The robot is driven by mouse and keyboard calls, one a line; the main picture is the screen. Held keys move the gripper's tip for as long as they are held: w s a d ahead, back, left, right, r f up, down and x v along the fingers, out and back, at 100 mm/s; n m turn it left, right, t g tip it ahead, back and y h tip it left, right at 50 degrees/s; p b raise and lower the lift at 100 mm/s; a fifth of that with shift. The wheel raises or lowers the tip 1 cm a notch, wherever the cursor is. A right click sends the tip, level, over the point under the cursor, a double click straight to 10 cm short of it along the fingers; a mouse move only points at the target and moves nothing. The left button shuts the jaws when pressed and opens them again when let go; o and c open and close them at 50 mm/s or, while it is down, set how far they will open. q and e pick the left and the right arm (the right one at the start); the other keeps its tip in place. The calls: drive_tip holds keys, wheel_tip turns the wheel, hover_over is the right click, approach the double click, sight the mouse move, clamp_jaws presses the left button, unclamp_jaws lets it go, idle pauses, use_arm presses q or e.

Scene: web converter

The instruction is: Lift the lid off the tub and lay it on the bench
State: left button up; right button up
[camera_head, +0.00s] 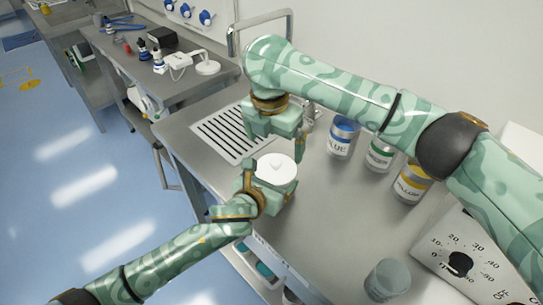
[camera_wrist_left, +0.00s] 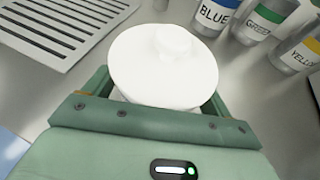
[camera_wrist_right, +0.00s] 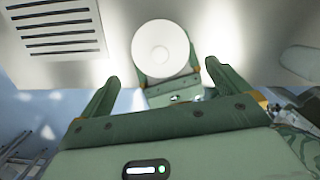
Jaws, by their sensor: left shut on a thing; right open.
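The white round lid (camera_head: 277,168) with a small knob sits on the tub, whose body is mostly hidden beneath it. The lid fills the middle of the left wrist view (camera_wrist_left: 160,65) and is at the top of the right wrist view (camera_wrist_right: 160,48). My left gripper (camera_head: 268,186) is shut on the tub below the lid's rim, one finger on each side. My right gripper (camera_head: 279,137) is open and empty, just behind and above the lid in the head view. Its fingers point toward the lid, apart from it.
The tub is on the grey bench (camera_head: 325,225). A slotted drain plate (camera_head: 228,133) lies behind left. The BLUE (camera_head: 342,138), GREEN (camera_head: 380,153) and YELLOW (camera_head: 411,183) cans stand right. A grey cup (camera_head: 387,280) and dial panel (camera_head: 478,260) are nearer. Bench between is clear.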

sight(280, 161)
drive_tip(key=f, duration=0.7)
drive_tip(key=shift+w+d+f, duration=0.15)
drive_tip(key=shift+w+d, duration=0.1)
drive_tip(key=shift+w, duration=0.15)
drive_tip(key=c, duration=0.8)
drive_tip(key=shift+w+d+f, duration=0.1)
drive_tip(key=shift+w+d, duration=0.1)
drive_tip(key=shift+d, duration=0.3)
drive_tip(key=shift+d, duration=0.1)
drive_tip(key=shift+w, duration=0.1)
